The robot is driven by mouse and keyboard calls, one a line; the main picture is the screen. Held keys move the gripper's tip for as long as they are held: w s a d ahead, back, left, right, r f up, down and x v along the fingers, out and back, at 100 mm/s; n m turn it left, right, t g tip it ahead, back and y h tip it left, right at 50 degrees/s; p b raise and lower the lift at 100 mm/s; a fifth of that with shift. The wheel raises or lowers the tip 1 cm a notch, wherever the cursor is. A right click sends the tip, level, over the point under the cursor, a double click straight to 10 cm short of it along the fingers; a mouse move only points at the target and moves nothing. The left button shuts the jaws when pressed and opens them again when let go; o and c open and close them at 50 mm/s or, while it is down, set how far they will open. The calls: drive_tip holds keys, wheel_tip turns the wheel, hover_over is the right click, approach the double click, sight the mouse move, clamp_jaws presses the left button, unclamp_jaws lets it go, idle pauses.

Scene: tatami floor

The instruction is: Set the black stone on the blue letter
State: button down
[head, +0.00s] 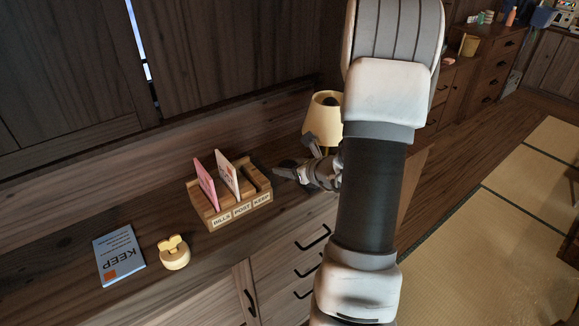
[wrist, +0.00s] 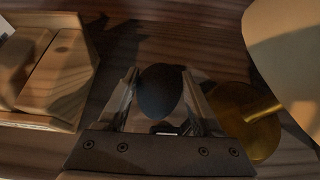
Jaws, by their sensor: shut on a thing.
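The blue letter (head: 118,257), marked KEEP, lies flat on the wooden cabinet top at the left in the head view. My gripper (head: 283,173) is low over the cabinet top, between the letter rack and the lamp, well to the right of the letter. In the wrist view my gripper (wrist: 159,80) is shut on the dark rounded black stone (wrist: 160,94), which sits between its fingers. I cannot tell whether the stone touches the wood. The stone cannot be made out in the head view.
A wooden rack (head: 228,211) labelled BILLS, POST, KEEP holds a pink letter (head: 205,184) and a white letter (head: 229,178), between my gripper and the blue letter. A small yellow object (head: 174,253) stands beside the blue letter. A yellow lamp (head: 322,118) is close behind my gripper.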

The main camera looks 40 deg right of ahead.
drive_tip(key=shift+c, duration=0.3)
unclamp_jaws()
